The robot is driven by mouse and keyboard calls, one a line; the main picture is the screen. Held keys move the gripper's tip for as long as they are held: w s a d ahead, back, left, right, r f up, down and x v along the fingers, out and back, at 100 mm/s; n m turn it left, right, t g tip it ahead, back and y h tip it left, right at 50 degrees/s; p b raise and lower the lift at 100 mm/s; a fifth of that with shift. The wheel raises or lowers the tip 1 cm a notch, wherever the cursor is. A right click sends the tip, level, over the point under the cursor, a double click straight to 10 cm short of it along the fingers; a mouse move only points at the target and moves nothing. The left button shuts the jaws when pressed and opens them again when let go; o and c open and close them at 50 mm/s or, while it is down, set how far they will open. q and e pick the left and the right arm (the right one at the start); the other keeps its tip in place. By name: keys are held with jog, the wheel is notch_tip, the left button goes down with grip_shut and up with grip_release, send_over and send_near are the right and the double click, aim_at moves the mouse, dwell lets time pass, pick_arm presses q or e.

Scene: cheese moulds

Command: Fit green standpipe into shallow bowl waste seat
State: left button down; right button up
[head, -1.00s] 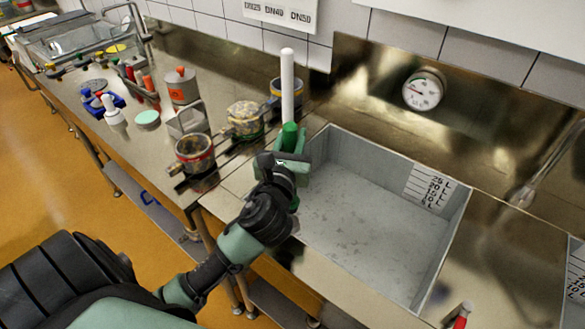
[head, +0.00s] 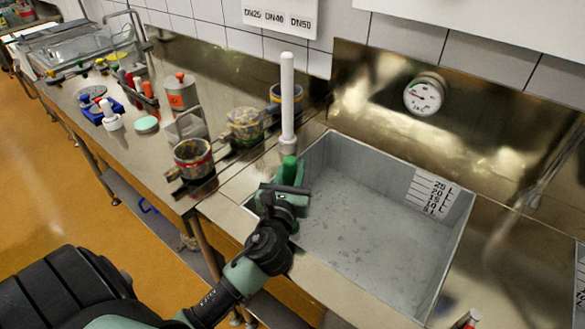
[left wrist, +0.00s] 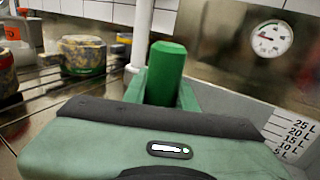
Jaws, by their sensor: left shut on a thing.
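My left gripper (head: 289,187) is shut on the green standpipe (head: 289,168), near the left wall of the grey basin (head: 385,235). The standpipe's top sticks up between the fingers, roughly upright; it also shows in the left wrist view (left wrist: 166,72). Its lower end is hidden behind the gripper. The basin has a volume scale on its far right wall. No waste seat is visible in the basin. A second basin with a scale (head: 580,285) is cut off at the right edge. I cannot tell which one is the shallow bowl. My right gripper is not in view.
A white upright pipe (head: 287,100) stands just behind the standpipe, at the basin's back left corner. Several pots, including one with a red band (head: 193,160), stand on the counter to the left. A dial gauge (head: 423,95) is on the back wall.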

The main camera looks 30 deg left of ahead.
pick_arm(q)
jog(key=c, duration=1.1)
grip_release()
jog(key=shift+b+v, duration=1)
jog(key=shift+v, duration=5.05)
jog(key=shift+r, duration=0.1)
